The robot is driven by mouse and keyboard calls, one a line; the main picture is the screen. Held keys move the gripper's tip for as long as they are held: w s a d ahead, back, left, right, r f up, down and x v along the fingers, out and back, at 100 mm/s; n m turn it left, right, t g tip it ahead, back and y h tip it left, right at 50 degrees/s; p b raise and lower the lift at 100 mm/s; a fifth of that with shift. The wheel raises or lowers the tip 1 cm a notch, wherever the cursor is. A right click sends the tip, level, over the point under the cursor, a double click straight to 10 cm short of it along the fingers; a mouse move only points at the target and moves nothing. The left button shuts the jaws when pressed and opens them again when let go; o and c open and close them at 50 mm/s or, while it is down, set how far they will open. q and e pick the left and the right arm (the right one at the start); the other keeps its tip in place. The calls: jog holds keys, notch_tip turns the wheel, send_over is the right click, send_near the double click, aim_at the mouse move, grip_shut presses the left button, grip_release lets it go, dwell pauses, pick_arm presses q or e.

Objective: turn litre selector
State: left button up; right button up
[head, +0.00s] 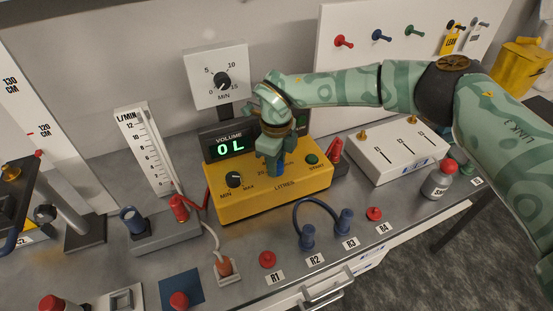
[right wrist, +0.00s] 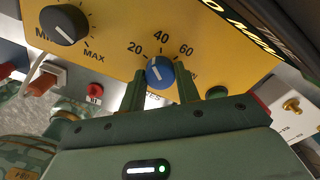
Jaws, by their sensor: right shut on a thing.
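The yellow box (head: 240,207) on the bench carries the litre selector, a blue knob (right wrist: 160,72) with a white pointer line. In the right wrist view the scale around it reads 20, 40 and 60. The line points up and slightly left, roughly between 20 and 40; the exact setting is hard to tell. My right gripper (right wrist: 160,90) is shut on the blue knob, one finger on each side. In the head view the right gripper (head: 273,163) comes down over the box and hides most of the knob. My left gripper is not in view.
A black MIN/MAX knob (head: 234,179) sits left of the selector, and a green START button (head: 312,160) right. The volume display (head: 229,147) behind reads 0 L. A white box (head: 390,155) and a grey bottle (head: 438,182) stand to the right. A blue hose (head: 322,204) loops in front.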

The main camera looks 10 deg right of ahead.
jog(key=shift+w+r+n, duration=0.1)
jog(key=shift+r+n, duration=0.05)
jog(key=shift+n, duration=2.15)
jog(key=o, duration=1)
notch_tip(320, 180, up, 16)
jog(key=shift+r+p, duration=0.1)
jog(key=shift+p, duration=0.5)
